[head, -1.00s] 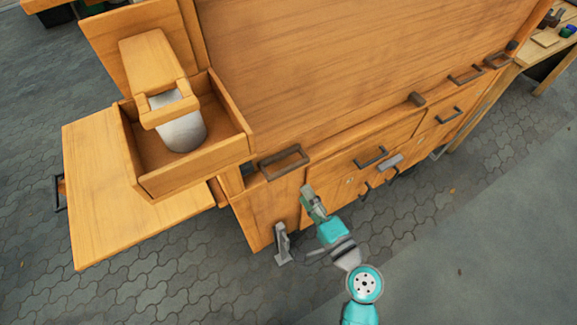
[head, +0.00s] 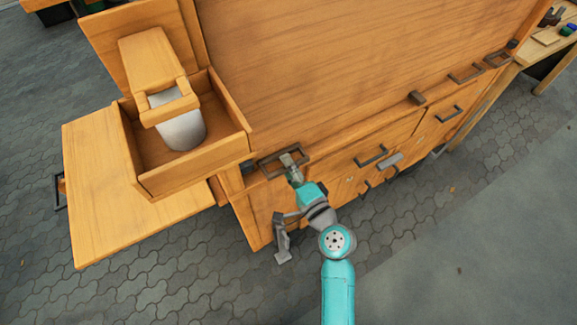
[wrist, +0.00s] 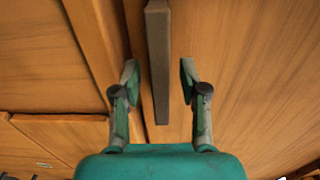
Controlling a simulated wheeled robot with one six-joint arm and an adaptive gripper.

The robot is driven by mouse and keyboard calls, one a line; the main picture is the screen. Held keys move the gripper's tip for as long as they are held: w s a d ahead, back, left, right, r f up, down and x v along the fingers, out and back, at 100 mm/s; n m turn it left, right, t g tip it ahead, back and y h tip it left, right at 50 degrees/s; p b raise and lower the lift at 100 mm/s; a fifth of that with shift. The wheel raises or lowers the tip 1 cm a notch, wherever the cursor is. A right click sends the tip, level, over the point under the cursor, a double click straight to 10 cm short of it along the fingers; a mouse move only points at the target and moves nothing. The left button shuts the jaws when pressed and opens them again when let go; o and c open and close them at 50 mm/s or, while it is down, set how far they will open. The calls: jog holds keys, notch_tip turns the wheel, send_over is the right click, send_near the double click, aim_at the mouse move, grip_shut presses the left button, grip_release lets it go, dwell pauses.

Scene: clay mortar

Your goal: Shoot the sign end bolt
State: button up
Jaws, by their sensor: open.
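A dark rectangular loop handle (head: 265,165) sits on the cart's front edge, near its left end, in the head view. I cannot tell for certain whether it is the sign end bolt. My gripper (head: 287,157) is over this handle in the head view and covers part of it. In the wrist view my gripper (wrist: 158,75) is open, with one finger on each side of a dark bar (wrist: 158,35). Gaps show between the bar and both fingers.
A wooden box (head: 190,175) with a white container (head: 183,130) stands at the left above a side shelf (head: 100,215). Drawer handles (head: 371,156) and a dark block (head: 416,98) lie to the right along the front. The paved floor at lower right is clear.

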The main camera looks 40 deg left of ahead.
aim_at(272, 179)
grip_shut()
jog(key=shift+s+a+f, duration=0.1)
jog(key=shift+s+a, duration=0.25)
jog(key=shift+s, duration=0.45)
jog(key=shift+s+a+r, duration=0.1)
jog(key=shift+s+a, duration=0.2)
jog(key=shift+s, duration=0.5)
jog(key=shift+s+a+f, duration=0.1)
jog(key=shift+s+a, duration=0.25)
jog(key=shift+s, duration=0.45)
grip_release()
jog(key=shift+s, duration=0.1)
jog(key=v, duration=1.2)
